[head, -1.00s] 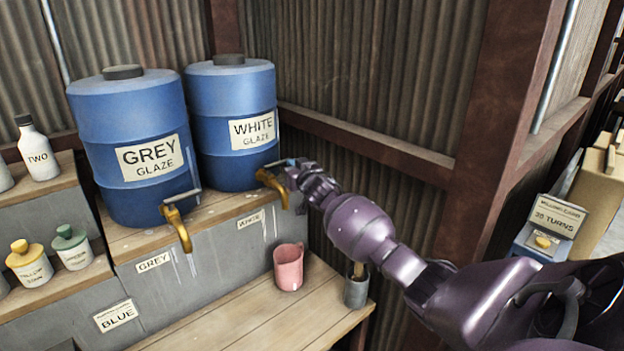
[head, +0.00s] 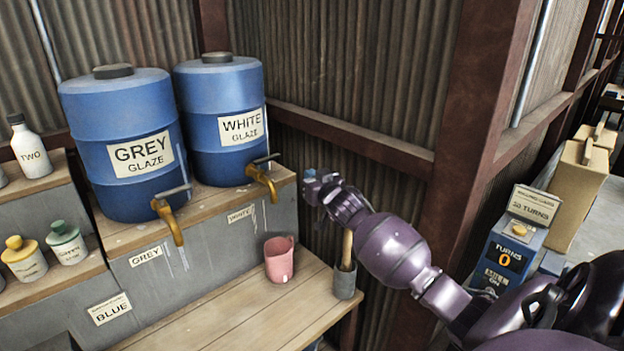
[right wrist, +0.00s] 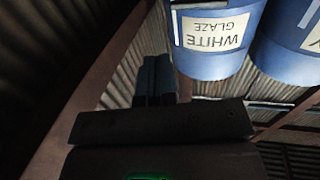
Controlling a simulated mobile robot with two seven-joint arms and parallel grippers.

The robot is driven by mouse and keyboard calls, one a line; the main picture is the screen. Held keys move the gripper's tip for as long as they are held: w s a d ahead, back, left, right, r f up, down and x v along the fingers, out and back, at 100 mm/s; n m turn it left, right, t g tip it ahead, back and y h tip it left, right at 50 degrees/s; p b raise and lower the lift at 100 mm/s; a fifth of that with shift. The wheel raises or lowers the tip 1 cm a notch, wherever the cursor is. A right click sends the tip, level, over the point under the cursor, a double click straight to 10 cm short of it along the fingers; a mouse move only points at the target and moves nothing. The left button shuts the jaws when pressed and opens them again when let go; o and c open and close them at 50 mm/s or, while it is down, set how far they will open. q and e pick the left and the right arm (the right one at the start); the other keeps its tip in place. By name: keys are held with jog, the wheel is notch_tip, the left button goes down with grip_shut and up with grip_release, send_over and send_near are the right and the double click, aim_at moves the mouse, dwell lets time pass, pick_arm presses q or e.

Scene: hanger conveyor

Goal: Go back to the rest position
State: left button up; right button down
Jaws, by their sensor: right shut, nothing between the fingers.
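My right gripper (head: 310,180) is shut and empty, in the air to the right of the white glaze barrel's tap (head: 262,178). Its dark fingers also show together in the right wrist view (right wrist: 155,80), with the upside-down white glaze barrel (right wrist: 215,50) behind. The blue white glaze barrel (head: 212,90) and the grey glaze barrel (head: 105,115) stand on a wooden shelf. A pink mug (head: 279,260) stands on the wooden bench below the white tap, apart from the gripper. My left gripper is not in view.
A grey pot (head: 345,284) with a wooden-handled tool stands at the bench's right end, below my right arm. Stain jars (head: 65,242) and a white bottle (head: 30,147) stand left. A rusty post (head: 470,120) rises behind my arm.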

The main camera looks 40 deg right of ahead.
jog(key=s+a+f+n+g+y, duration=0.25)
jog(key=s+a+f+n, duration=0.35)
jog(key=s+a+f, duration=0.7)
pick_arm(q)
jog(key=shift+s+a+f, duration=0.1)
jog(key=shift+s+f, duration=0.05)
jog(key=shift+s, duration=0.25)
pick_arm(e)
jog(key=s+a+f+m+g, duration=0.1)
jog(key=s+a+f, duration=0.3)
jog(key=s+f, duration=0.3)
jog(key=s+a+f+m+g, duration=0.1)
jog(key=s+a+f, duration=0.4)
jog(key=s, duration=0.7)
notch_tip(320, 180, down, 2)
jog(key=shift+s+a+f+m+g+y, duration=0.1)
jog(key=shift+s+a+m+g+y, duration=0.25)
jog(key=shift+g, duration=0.3)
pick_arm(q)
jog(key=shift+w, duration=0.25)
pick_arm(e)
jog(key=shift+w+d, duration=0.1)
jog(key=shift+w, duration=0.1)
jog(key=c, duration=1.8)
grip_release()
